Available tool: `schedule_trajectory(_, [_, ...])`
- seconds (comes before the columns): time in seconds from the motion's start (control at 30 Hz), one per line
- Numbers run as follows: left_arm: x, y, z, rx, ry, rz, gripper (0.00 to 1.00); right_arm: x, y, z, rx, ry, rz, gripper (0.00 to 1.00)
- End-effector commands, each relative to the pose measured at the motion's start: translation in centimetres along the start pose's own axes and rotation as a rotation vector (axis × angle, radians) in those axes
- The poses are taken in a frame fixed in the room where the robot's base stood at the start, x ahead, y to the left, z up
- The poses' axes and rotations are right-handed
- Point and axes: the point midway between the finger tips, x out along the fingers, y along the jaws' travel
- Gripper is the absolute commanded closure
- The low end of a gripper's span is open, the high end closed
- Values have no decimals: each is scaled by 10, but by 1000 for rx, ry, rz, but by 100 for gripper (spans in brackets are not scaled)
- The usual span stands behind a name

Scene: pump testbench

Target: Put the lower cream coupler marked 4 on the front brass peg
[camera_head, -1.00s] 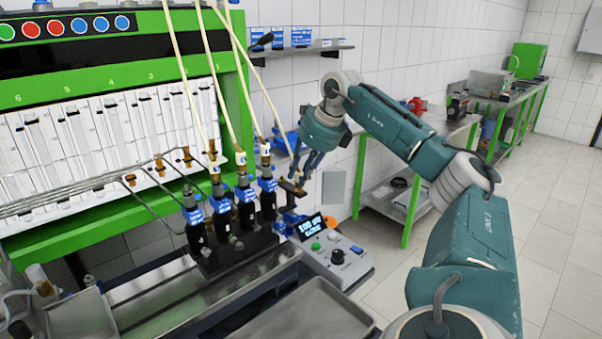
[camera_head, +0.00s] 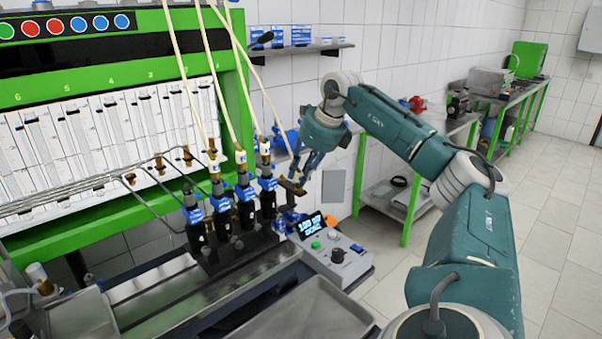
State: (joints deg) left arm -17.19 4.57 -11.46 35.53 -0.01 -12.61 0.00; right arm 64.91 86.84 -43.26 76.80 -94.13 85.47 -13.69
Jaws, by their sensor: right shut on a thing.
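My right gripper (camera_head: 297,181) is shut at the right end of the row of injectors. A cream hose (camera_head: 268,103) runs down to it, and the cream coupler at its end is mostly hidden between the fingers. A small brownish brass part (camera_head: 291,187) shows at the fingertips; I cannot tell whether it is a peg or touches the coupler. Other cream couplers sit on the injectors to the left: one at the right (camera_head: 265,148), one in the middle (camera_head: 241,157) and one at the left (camera_head: 213,165). Their numbers are too small to read. My left gripper is out of view.
Black-and-blue injectors (camera_head: 221,217) stand close together left of the gripper, with metal pipes (camera_head: 95,183) beside them. A control box (camera_head: 335,250) with a lit display and a metal tray (camera_head: 305,312) are below. A wall shelf (camera_head: 305,47) is behind.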

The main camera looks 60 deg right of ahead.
Motion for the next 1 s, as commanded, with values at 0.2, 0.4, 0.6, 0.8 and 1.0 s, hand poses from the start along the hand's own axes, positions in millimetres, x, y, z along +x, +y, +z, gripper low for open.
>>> schedule_trajectory(0.2, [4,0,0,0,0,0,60,5,0,-2,0,0,0,100])
schedule_trajectory(0.4, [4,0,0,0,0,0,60,5,0,-2,0,-1,0,71])
schedule_trajectory(0.6, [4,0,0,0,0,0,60,5,0,-2,0,0,0,71])
schedule_trajectory(0.8, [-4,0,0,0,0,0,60,-8,0,-2,1,0,-1,71])
schedule_trajectory(1.0, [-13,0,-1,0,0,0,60,-24,0,-1,0,-1,0,71])
